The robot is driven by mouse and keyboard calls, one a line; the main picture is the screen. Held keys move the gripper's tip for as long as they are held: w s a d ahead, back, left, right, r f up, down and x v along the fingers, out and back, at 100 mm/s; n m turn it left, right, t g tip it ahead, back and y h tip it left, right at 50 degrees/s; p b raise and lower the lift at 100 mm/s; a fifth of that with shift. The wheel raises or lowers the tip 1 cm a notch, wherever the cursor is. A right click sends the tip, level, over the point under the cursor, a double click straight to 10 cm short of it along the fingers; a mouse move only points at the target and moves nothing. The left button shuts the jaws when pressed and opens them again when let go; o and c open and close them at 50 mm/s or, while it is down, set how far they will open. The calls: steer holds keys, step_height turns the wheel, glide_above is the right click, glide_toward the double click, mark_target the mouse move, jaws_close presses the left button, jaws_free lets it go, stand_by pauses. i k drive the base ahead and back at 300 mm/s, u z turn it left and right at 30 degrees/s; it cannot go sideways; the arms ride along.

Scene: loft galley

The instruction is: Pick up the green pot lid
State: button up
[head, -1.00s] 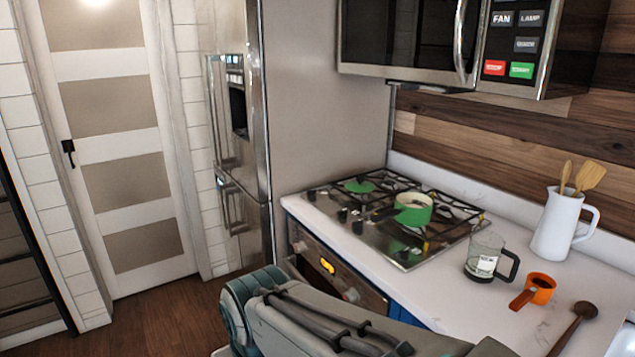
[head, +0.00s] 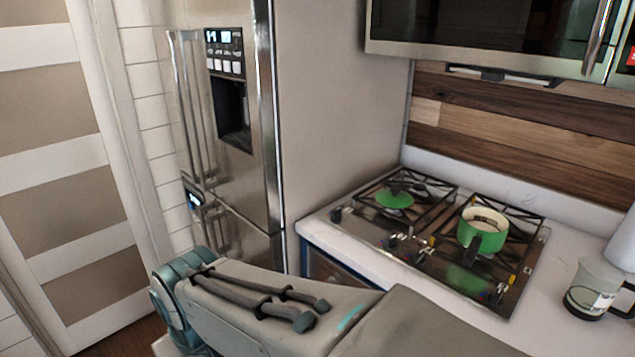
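The green pot lid (head: 394,201) lies on the back left part of the gas stove (head: 385,236), partly under the dark grate bars. A green pot (head: 480,232) with a pale inside and a dark handle stands on the grate to its right. My arm crosses the bottom of the head view, in front of the counter and well apart from the lid. My gripper is not in view.
A microwave (head: 480,38) hangs above the stove. A steel fridge (head: 225,130) and its grey side panel stand to the left.

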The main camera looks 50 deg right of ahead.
mark_target(393, 197)
steer(key=i, duration=1.05)
steer(key=z, duration=3.1)
steer(key=i, duration=0.5)
